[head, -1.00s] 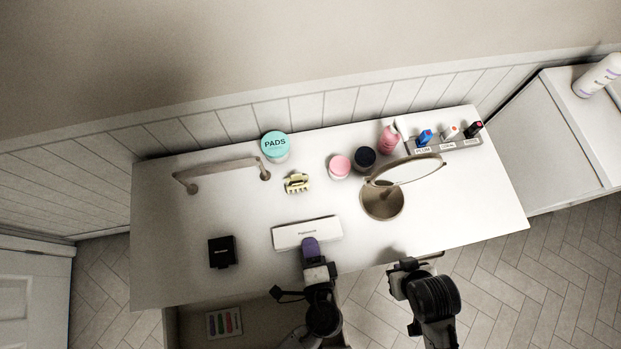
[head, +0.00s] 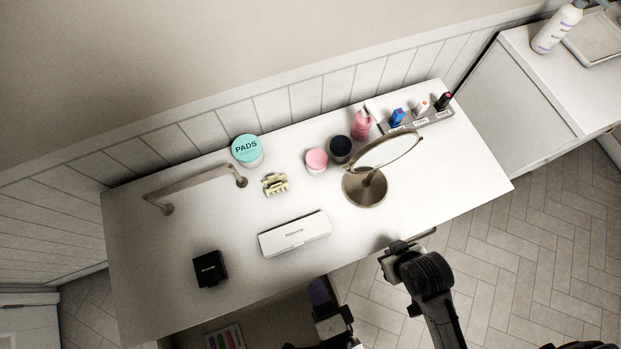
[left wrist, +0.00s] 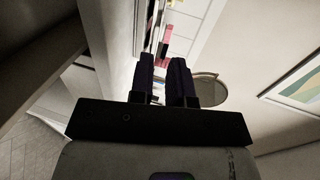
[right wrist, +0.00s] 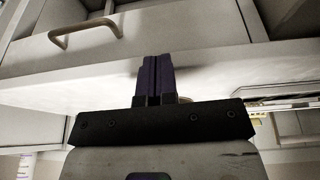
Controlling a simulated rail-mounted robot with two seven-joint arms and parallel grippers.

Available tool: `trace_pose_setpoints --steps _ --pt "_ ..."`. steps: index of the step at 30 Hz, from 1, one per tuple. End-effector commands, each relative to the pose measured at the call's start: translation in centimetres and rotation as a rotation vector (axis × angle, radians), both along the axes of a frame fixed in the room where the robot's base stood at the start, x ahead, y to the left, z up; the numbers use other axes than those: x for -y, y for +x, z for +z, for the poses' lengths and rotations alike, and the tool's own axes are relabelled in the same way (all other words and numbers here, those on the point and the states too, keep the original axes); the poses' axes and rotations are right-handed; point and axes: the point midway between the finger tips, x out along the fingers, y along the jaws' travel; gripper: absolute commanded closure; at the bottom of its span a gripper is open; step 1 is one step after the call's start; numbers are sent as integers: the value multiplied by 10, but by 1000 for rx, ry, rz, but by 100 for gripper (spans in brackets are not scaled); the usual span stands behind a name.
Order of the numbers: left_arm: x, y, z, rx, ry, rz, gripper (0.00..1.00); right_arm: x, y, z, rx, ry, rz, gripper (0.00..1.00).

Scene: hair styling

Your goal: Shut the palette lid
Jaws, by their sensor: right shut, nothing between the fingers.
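The palette appears to be the long white box (head: 294,235) lying near the front middle of the table in the head view. Its lid looks flat and down, with small dark lettering on top. My left gripper (head: 320,292) is in front of the table's front edge, apart from the box; in the left wrist view its purple fingers (left wrist: 163,80) stand slightly apart with nothing between them. My right gripper (head: 410,242) is at the table's front edge, right of the box. Its fingers (right wrist: 157,77) are together and empty in the right wrist view.
A small black box (head: 210,268) lies left of the white one. An open drawer below the front edge holds a colour card (head: 226,337).

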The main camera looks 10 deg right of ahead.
Motion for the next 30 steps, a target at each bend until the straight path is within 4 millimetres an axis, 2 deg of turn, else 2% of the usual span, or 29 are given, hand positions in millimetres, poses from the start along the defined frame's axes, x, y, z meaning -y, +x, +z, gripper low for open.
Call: trace_pose_setpoints --steps 3,8,20,30 --pt "3 -15 2 -2 -1 -1 83 0 0 -5 0 0 0 100" --pt "5 -27 6 -1 0 0 83 0 0 -8 -1 0 0 100" --pt "5 -31 8 1 0 0 83 3 0 -8 -1 -10 6 100" --pt "5 -31 8 1 0 0 83 3 -1 -8 -2 -10 6 67"
